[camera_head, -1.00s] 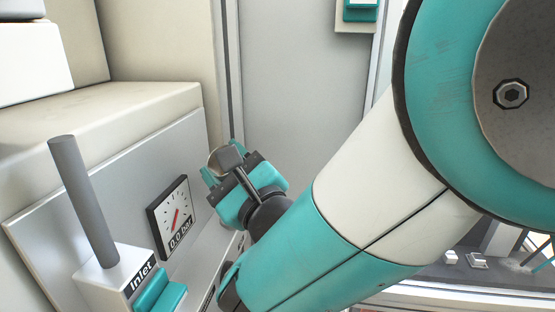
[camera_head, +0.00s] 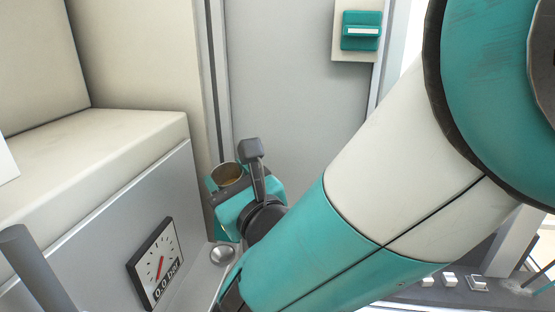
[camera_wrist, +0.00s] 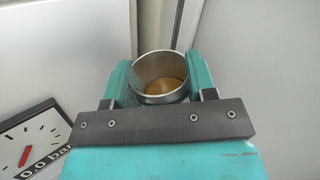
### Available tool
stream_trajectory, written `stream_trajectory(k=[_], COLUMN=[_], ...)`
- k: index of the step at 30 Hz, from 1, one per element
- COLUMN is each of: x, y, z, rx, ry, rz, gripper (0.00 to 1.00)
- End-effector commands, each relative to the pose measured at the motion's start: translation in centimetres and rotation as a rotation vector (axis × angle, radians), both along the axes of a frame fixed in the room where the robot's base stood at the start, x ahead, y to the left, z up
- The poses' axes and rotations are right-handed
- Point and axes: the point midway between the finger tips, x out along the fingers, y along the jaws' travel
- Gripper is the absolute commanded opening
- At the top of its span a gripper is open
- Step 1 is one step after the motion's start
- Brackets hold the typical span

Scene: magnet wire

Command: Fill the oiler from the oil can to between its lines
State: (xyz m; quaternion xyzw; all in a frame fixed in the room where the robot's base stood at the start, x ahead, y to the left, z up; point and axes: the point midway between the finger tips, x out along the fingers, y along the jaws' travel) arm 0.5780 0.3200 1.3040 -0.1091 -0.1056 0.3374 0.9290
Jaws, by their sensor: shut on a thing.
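The oil can (camera_head: 230,174) is an open metal cup with amber oil inside. My gripper (camera_head: 226,184) is shut on it near the middle of the head view, with its mouth facing up. In the wrist view, the oil can (camera_wrist: 162,70) sits between the two teal fingers of my gripper (camera_wrist: 160,85), and oil covers its bottom. A small round metal piece (camera_head: 222,254) shows just below my gripper in the head view; I cannot tell whether it belongs to the oiler. No oiler lines can be made out.
A pressure gauge (camera_head: 156,264) reading 0.0 bar is on the grey panel at left, also in the wrist view (camera_wrist: 32,140). A grey upright cylinder (camera_head: 34,268) stands at lower left. A teal-framed fitting (camera_head: 361,31) is on the back wall. A beige ledge (camera_head: 110,150) rises at left.

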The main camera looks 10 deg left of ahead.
Motion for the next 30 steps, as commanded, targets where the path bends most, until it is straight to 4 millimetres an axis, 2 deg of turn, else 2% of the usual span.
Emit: stream_trajectory(k=[1, 15, 30], x=[-0.02, 0.01, 0.02], y=[0.01, -0.16, -0.18], z=[0.68, 1.40, 1.22], rx=[0.011, 0.121, 0.137], ry=[0.028, 0.244, 0.276], rz=[0.000, -0.004, -0.004], gripper=[0.20, 0.20, 0.20])
